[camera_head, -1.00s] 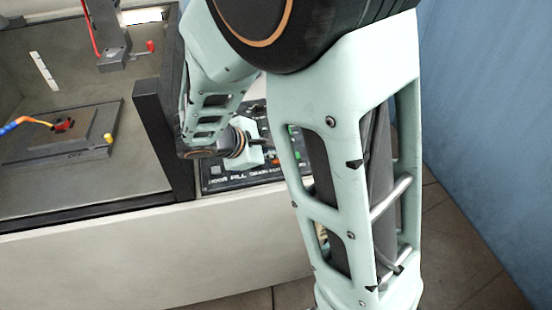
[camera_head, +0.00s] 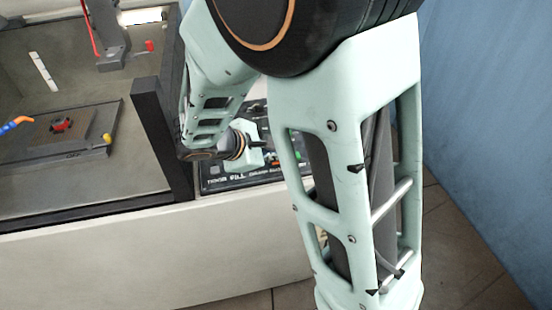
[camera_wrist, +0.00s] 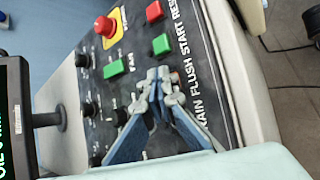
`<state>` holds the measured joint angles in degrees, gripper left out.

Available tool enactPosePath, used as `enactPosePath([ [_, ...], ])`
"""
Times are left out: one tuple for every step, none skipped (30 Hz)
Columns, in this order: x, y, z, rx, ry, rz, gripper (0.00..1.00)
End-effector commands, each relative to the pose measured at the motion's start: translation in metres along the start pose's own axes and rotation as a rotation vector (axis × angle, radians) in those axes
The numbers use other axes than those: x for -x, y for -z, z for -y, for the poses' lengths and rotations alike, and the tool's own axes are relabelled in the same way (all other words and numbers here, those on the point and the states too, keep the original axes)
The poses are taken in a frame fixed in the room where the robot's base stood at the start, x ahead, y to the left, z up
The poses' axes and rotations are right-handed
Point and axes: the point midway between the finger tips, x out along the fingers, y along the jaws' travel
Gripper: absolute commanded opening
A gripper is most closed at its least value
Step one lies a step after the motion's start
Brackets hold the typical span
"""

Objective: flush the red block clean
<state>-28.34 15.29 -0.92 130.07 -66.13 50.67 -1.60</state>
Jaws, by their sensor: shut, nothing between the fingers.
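The red block (camera_head: 61,125) sits on a dark plate inside the open tank at the left of the head view. An orange nozzle tip (camera_head: 16,124) on a blue line lies to its left, apart from it. My gripper (camera_wrist: 160,80) is shut and empty in the wrist view, with its fingertips over the control panel (camera_wrist: 215,75) beside the FLUSH label. The tips cover whatever is beneath them, and I cannot tell whether they touch the panel. A green button (camera_wrist: 161,44) by START and a red button (camera_wrist: 154,11) by RESET are just above the tips.
A red emergency knob (camera_wrist: 104,26) on a yellow base, another green button (camera_wrist: 115,68) and several black knobs share the panel. A dark screen (camera_wrist: 14,115) stands at the left. A black post (camera_head: 160,130) edges the tank; a blue wall (camera_head: 490,100) is at the right.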

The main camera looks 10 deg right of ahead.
Motion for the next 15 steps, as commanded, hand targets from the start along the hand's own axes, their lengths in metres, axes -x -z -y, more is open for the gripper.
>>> enactPosePath([
  [-0.0001, 0.0002, 0.0002, 0.0, 0.0, -0.001, 0.0],
  [0.0, 0.0002, 0.0002, 0.0, 0.0, -0.001, 0.0],
  [-0.0001, 0.0002, 0.0002, 0.0, 0.001, -0.001, 0.0],
  [0.0, 0.0002, 0.0002, 0.0, 0.001, -0.001, 0.0],
  [-0.0001, 0.0002, 0.0003, 0.0, 0.001, -0.001, 0.0],
  [-0.0001, 0.0002, 0.0003, 0.0, 0.001, -0.001, 0.0],
  [0.0, 0.0002, 0.0002, 0.0, 0.001, -0.001, 0.0],
  [0.0001, 0.0001, 0.0001, 0.0, 0.001, -0.001, 0.0],
  [0.0006, -0.0002, -0.0002, 0.0, 0.001, -0.001, 0.0],
  [0.0012, -0.0006, -0.0007, 0.0, 0.001, -0.001, 0.0],
  [0.0019, -0.0012, -0.0012, 0.0, 0.001, -0.001, 0.0],
  [0.0032, -0.0021, -0.0022, 0.0, 0.001, -0.001, 0.0],
  [0.0044, -0.0029, -0.003, 0.0, 0.0, -0.001, 0.0],
  [0.0056, -0.0038, -0.0039, 0.0, 0.001, -0.001, 0.0],
  [0.0073, -0.005, -0.0051, 0.0, 0.0, -0.001, 0.0],
])
